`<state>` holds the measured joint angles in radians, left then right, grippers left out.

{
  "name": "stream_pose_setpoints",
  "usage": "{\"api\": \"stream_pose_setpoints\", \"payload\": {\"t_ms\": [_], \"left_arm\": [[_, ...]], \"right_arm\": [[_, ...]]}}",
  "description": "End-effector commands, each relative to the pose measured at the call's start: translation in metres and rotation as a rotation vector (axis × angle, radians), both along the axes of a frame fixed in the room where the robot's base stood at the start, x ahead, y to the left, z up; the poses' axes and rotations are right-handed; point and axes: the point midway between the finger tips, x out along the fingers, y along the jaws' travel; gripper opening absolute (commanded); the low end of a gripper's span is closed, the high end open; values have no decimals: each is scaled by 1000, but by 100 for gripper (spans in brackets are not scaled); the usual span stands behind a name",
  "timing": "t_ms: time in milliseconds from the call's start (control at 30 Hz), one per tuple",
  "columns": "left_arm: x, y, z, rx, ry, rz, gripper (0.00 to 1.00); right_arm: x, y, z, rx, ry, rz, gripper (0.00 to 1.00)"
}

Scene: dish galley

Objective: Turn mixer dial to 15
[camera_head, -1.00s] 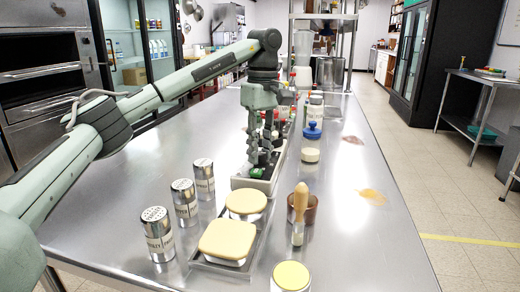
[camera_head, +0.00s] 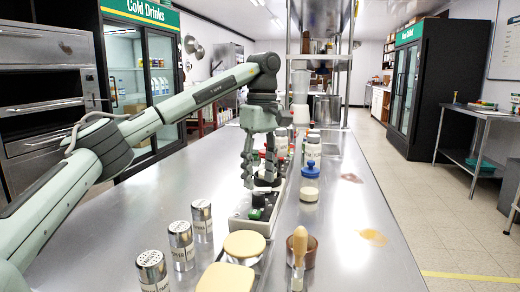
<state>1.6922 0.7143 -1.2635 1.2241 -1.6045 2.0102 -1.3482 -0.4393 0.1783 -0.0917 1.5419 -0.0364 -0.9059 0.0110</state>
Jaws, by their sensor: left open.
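My left gripper (camera_head: 258,181) hangs with its fingers pointing down over the middle of the steel table. It is open, with nothing visible between its fingers. Just nearer than the fingertips is a pale narrow caddy (camera_head: 250,227) holding small dark items, one with a green top (camera_head: 256,213). I cannot make out a mixer or its dial with certainty. The gripper and arm hide part of the table behind them. My right gripper is not in view.
Several silver shaker tins (camera_head: 181,245) stand at the left front. Containers with tan lids (camera_head: 244,243) and a cup with a wooden-handled tool (camera_head: 300,247) stand at the front. A blue-lidded jar (camera_head: 310,182) is right of the gripper. The table's left side is clear.

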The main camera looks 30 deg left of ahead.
Motion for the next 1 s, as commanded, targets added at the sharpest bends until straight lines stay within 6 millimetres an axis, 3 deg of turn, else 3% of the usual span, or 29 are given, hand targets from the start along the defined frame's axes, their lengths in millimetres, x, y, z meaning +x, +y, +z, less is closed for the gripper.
{"api": "stream_pose_setpoints", "payload": {"t_ms": [33, 200, 400, 1000], "left_arm": [[1, 0, 15, 2, -8, 2, 46], [3, 0, 49, 2, -6, 2, 46], [3, -1, 74, 1, -3, 1, 46], [4, -1, 80, -1, -2, 0, 46]], "right_arm": [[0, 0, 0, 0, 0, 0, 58], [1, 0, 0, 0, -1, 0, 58], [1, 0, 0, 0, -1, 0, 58], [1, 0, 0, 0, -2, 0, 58]]}}
